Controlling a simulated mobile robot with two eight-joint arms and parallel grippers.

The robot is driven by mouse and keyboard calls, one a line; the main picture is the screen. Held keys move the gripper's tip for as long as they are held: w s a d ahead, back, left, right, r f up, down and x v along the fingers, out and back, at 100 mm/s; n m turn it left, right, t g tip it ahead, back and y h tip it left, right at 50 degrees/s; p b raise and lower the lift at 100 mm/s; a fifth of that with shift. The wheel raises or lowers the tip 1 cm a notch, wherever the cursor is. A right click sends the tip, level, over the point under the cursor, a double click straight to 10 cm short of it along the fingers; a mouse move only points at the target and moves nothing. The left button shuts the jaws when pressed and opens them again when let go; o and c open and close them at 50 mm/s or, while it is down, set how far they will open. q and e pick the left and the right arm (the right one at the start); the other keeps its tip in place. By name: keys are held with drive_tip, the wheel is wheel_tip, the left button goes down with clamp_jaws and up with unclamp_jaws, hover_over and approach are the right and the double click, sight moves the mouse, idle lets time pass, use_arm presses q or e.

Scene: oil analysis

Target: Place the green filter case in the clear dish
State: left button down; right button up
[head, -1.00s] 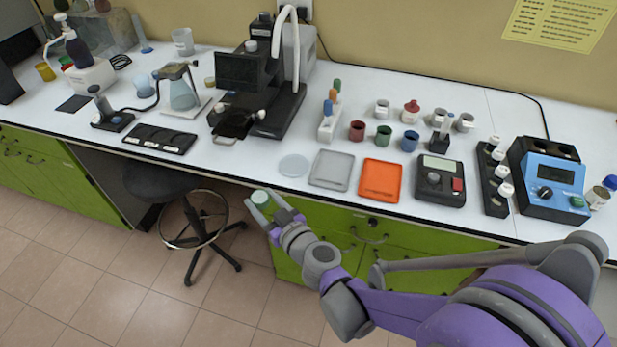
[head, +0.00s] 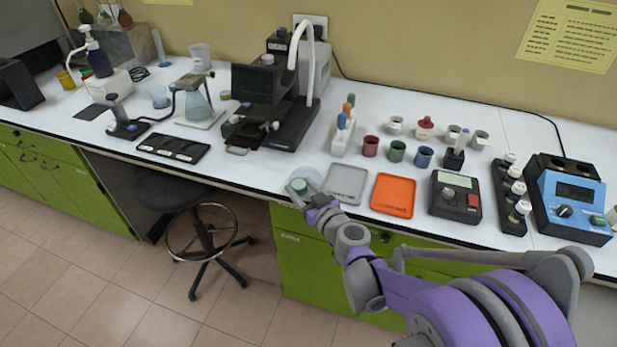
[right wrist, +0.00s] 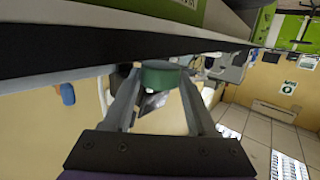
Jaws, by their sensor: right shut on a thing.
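The green filter case (head: 298,186) is a small round case with a pale green top. My right gripper (head: 301,187) is shut on it at the front edge of the bench, at the clear dish. In the right wrist view the case (right wrist: 160,76) sits between the two fingertips. I cannot tell whether the case touches the dish. My left gripper is not in view.
A grey tray (head: 346,184) and an orange tray (head: 393,195) lie just right of the dish. Behind them stand red (head: 370,146), green (head: 397,151) and blue (head: 423,157) cups. A black microscope-like device (head: 272,100) stands behind and left. A stool (head: 178,192) is below the bench.

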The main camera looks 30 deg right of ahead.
sight(309, 176)
drive_tip(key=w+d, duration=0.3)
drive_tip(key=d, duration=0.1)
drive_tip(key=shift+w+d, duration=0.3)
drive_tip(key=shift+w, duration=0.1)
drive_tip(key=shift+a+f, duration=0.1)
drive_tip(key=shift+f, duration=0.2)
drive_tip(key=shift+b, duration=0.3)
drive_tip(key=shift+f, duration=0.15)
drive_tip(key=o, duration=1.3)
